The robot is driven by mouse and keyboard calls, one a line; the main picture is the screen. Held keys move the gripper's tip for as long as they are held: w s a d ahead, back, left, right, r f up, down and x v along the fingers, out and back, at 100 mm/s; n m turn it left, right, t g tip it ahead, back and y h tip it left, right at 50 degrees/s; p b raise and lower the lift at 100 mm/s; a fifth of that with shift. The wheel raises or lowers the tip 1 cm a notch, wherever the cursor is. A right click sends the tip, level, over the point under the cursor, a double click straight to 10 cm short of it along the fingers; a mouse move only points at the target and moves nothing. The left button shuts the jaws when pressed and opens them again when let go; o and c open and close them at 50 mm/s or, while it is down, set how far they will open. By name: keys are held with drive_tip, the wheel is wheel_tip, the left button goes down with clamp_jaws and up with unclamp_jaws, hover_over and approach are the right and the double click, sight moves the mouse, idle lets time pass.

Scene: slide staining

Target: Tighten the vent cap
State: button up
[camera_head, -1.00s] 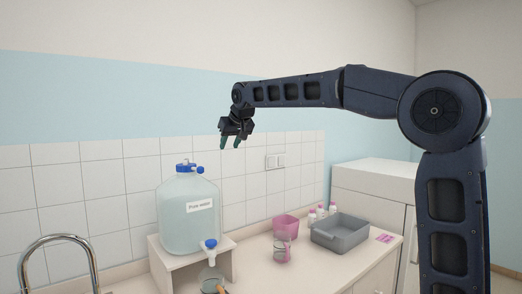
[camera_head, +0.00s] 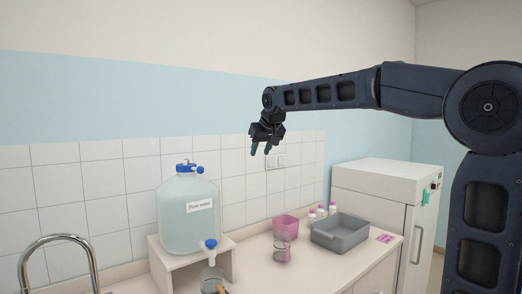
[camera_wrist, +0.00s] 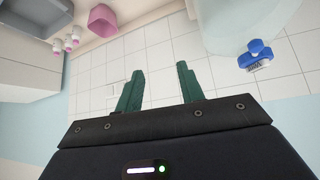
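The clear "Pure water" carboy (camera_head: 190,222) stands on a white stand at the left of the counter. Its top carries a blue cap (camera_head: 185,168) with a small blue vent cap (camera_head: 200,170) at its right side. In the wrist view the blue cap parts (camera_wrist: 256,55) show at the upper right, beside the carboy's pale wall (camera_wrist: 235,22); a small label is there, too small to read surely. My gripper (camera_head: 261,150) is above and right of the carboy, pointing down, apart from everything. Its green fingers (camera_wrist: 159,70) are spread with nothing between them.
A blue tap (camera_head: 210,244) sits low on the carboy above a glass vessel (camera_head: 212,286). A pink container (camera_head: 286,226), a beaker (camera_head: 281,250), small bottles (camera_head: 321,212) and a grey tray (camera_head: 341,236) stand right. A metal faucet (camera_head: 60,238) is at left.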

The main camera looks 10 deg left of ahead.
drive_tip(key=shift+a, duration=0.1)
drive_tip(key=c, duration=0.4)
drive_tip(key=shift+w+a, duration=0.1)
drive_tip(key=shift+a, duration=0.15)
drive_tip(key=c, duration=0.3)
drive_tip(key=a+g+y, duration=0.1)
drive_tip(key=a, duration=0.1)
drive_tip(key=w+a+g+y, duration=0.1)
drive_tip(key=a, duration=0.1)
drive_tip(key=w+a+n+g+y, duration=0.1)
drive_tip(key=a, duration=0.2)
drive_tip(key=shift+r+g, duration=0.15)
drive_tip(key=shift+g, duration=0.25)
clamp_jaws()
drive_tip(key=n+g+y, duration=0.2)
drive_tip(key=g+y, duration=0.1)
drive_tip(key=y, duration=0.1)
approach(194, 165)
drive_tip(key=x, duration=0.4)
drive_tip(key=shift+s+a+f, duration=0.1)
drive_tip(key=shift+a+f, duration=0.15)
drive_tip(key=shift+a, duration=0.05)
drive_tip(key=shift+s+a+f, duration=0.2)
drive_tip(key=shift+s+f, duration=0.05)
drive_tip(key=shift+f, duration=0.35)
